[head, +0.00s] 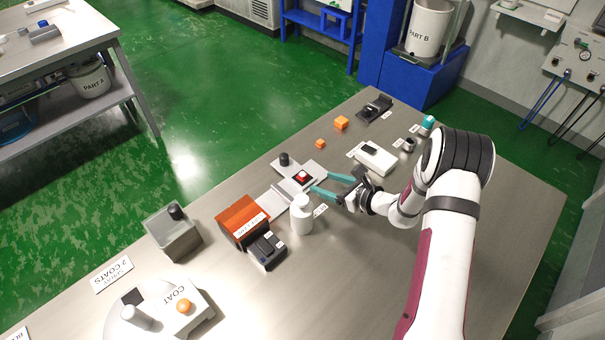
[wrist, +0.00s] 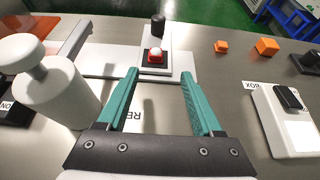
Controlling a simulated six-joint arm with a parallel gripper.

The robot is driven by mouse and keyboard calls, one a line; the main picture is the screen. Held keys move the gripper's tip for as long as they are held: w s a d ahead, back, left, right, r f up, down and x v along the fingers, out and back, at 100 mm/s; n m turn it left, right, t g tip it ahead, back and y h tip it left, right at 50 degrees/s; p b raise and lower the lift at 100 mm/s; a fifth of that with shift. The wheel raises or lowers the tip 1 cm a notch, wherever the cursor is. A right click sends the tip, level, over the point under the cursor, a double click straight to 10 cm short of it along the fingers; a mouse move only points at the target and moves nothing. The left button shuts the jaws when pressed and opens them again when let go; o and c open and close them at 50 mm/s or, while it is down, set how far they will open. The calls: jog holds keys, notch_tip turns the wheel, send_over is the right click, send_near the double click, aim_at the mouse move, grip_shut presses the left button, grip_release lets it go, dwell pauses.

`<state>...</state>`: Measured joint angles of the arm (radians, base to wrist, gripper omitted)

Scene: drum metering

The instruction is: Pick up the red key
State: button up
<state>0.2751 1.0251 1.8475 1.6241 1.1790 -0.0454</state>
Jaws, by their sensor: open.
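The red key (head: 301,177) is a small red piece with a pale top, on a dark square of a light grey plate (head: 284,195). In the wrist view the red key (wrist: 156,57) sits just beyond the fingertips, nearly centred between them. My gripper (head: 320,181) has two teal fingers spread apart with nothing between them. In the wrist view my gripper (wrist: 160,73) points at the key, and the fingers do not appear to touch it.
A white bottle-like cylinder (wrist: 58,88) stands close on the left of my gripper. A dark knob (wrist: 158,24) is behind the key. An orange box (head: 241,219) lies to the left, and a white box (head: 373,158) to the right. Orange cubes (head: 341,122) sit farther back.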

aim_at(305, 176)
jog(key=x, duration=0.4)
jog(key=a+x, duration=0.1)
jog(key=x, duration=0.1)
jog(key=shift+s+r, duration=0.1)
jog(key=shift+r, duration=0.3)
grip_shut()
